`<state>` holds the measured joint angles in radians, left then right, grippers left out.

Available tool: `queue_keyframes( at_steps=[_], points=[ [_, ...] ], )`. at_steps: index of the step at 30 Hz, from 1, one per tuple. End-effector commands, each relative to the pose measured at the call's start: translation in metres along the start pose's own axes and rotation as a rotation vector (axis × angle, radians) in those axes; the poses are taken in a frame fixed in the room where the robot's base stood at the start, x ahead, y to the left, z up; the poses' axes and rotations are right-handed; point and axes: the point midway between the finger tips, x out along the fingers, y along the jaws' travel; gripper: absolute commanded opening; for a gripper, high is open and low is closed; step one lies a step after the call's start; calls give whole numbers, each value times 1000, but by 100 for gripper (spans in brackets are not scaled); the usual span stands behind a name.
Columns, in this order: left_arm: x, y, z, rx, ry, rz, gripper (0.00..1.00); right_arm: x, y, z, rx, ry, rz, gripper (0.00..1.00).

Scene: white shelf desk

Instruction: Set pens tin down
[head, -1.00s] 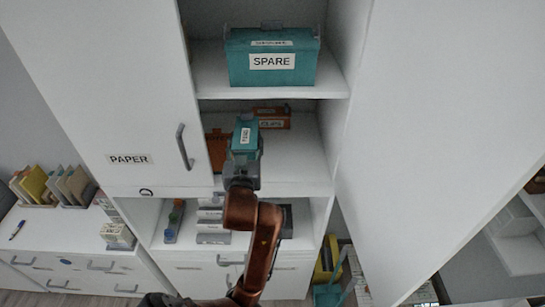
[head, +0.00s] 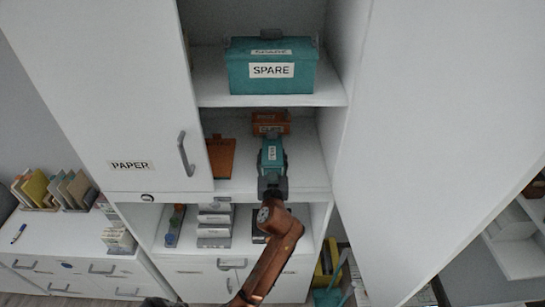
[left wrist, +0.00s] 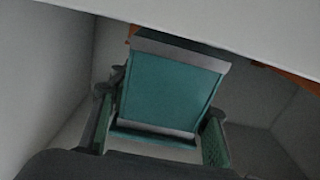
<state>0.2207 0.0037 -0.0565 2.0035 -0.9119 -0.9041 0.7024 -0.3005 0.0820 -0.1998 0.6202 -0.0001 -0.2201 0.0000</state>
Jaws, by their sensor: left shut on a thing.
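The teal pens tin (head: 271,153), with a small white label too small to read, is on the middle shelf level of the white cabinet. My left gripper (head: 272,172) is shut on it from the front, and its arm comes up from below. In the left wrist view the tin (left wrist: 168,95) fills the middle, with a gripper finger (left wrist: 160,138) on each side. I cannot tell whether the tin touches the shelf (head: 305,170). My right gripper is not in view.
An orange tin (head: 270,119) stands right behind the held tin. An orange-brown holder (head: 220,156) stands to its left. A teal SPARE box (head: 270,72) is on the shelf above. Bare shelf lies on the right, beside the cabinet's side wall. The PAPER door (head: 110,100) is at left.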

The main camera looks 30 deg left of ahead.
Motion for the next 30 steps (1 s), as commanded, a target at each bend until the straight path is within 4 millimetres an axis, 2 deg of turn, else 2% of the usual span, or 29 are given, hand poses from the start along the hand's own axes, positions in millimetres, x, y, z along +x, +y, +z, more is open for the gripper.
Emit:
queue_keyframes(
  at_steps=[14,15,22,30],
  points=[
    [0,0,10,-2,3,1,17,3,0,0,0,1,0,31],
    [0,0,10,-2,1,1,47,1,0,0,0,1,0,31],
    [0,0,9,-1,1,1,62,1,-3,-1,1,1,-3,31],
    [0,0,8,-1,2,1,62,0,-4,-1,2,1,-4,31]
  ],
)
